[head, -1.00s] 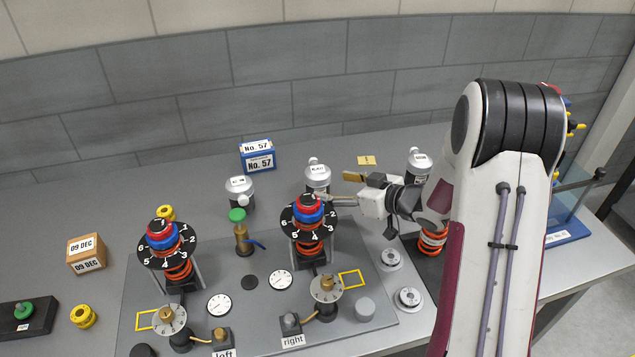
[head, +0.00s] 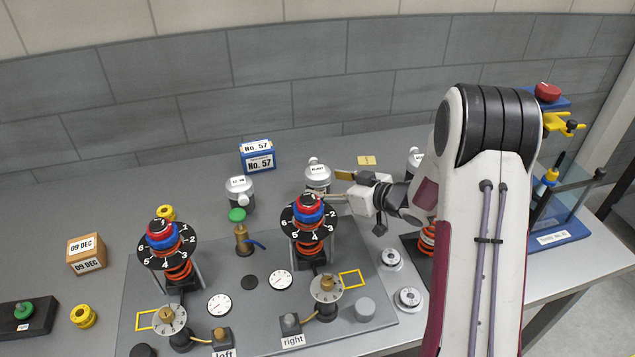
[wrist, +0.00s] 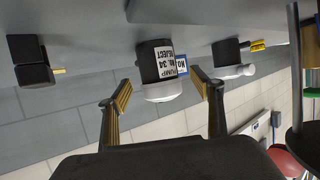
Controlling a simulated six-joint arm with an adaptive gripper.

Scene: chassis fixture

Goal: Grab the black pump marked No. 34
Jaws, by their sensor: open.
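A black pump with a silver cap (wrist: 158,68) fills the middle of the wrist view. Its white label reads "PUMP No. 34 REJECT", upside down there. In the head view the silver-capped pump (head: 318,173) beside my fingers looks like the same one; its lower part is hidden behind the right dial post. My gripper (head: 341,184) is open, coming from the right. In the wrist view its yellow-padded fingers (wrist: 162,88) stand apart, one on each side of the pump's cap end; contact cannot be told.
Another silver-capped pump (head: 239,190) stands left; a third (head: 415,160) is partly behind my arm. The right dial post (head: 309,215) stands close in front of my fingers.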

